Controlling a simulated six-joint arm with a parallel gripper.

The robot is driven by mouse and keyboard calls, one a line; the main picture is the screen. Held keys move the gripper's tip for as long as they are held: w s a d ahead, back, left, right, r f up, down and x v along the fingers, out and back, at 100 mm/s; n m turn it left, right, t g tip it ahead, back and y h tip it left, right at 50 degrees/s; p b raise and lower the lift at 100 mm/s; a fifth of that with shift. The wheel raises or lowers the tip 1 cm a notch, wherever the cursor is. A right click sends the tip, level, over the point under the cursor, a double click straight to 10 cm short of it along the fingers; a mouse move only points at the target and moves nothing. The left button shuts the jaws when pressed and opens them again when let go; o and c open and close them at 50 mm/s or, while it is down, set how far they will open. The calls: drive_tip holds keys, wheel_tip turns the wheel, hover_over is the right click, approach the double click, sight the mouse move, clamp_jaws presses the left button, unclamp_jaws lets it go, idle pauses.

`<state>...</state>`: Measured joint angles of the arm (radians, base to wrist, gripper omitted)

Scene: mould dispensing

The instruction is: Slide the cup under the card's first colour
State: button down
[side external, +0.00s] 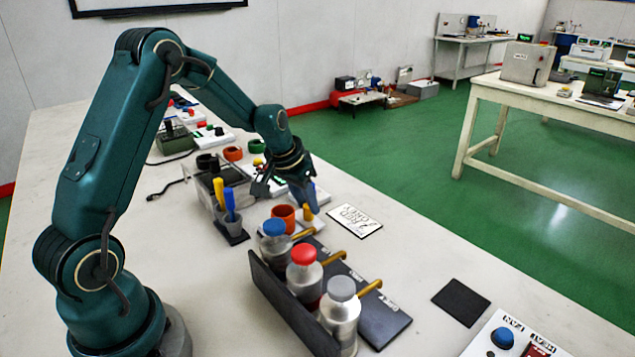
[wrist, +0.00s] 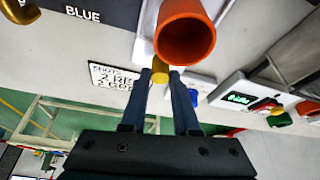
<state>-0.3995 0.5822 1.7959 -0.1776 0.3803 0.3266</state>
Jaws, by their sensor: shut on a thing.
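The orange cup (side external: 284,213) stands on a white pad (side external: 263,229), left of the blue-capped bottle's spout end; it also shows in the wrist view (wrist: 186,38). My gripper (side external: 305,208) is low beside the cup, its fingers (wrist: 160,82) closed on the yellow handle (wrist: 160,68) at the cup's side. The card (side external: 355,220) lies flat on the table; in the wrist view (wrist: 112,76) it reads SHOTS, with a first line starting "2 RE", the rest partly hidden. Bottles with blue (side external: 274,227), red (side external: 304,255) and grey (side external: 341,288) caps stand in a row.
The dark bottle rack (side external: 380,322) has brass spouts and labels; BLUE (wrist: 82,14) is readable in the wrist view. A black square mat (side external: 461,301) and a button panel (side external: 508,342) lie to the right. A holder with yellow and blue handles (side external: 231,232) stands left of the cup.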

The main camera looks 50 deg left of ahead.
idle(0.3)
drive_tip(key=d, duration=1.7)
drive_tip(key=shift+d, duration=0.3)
drive_tip(key=c, duration=0.7)
unclamp_jaws()
drive_tip(key=shift+o, duration=0.2)
drive_tip(key=shift+r, duration=0.1)
drive_tip(key=shift+v, duration=2.55)
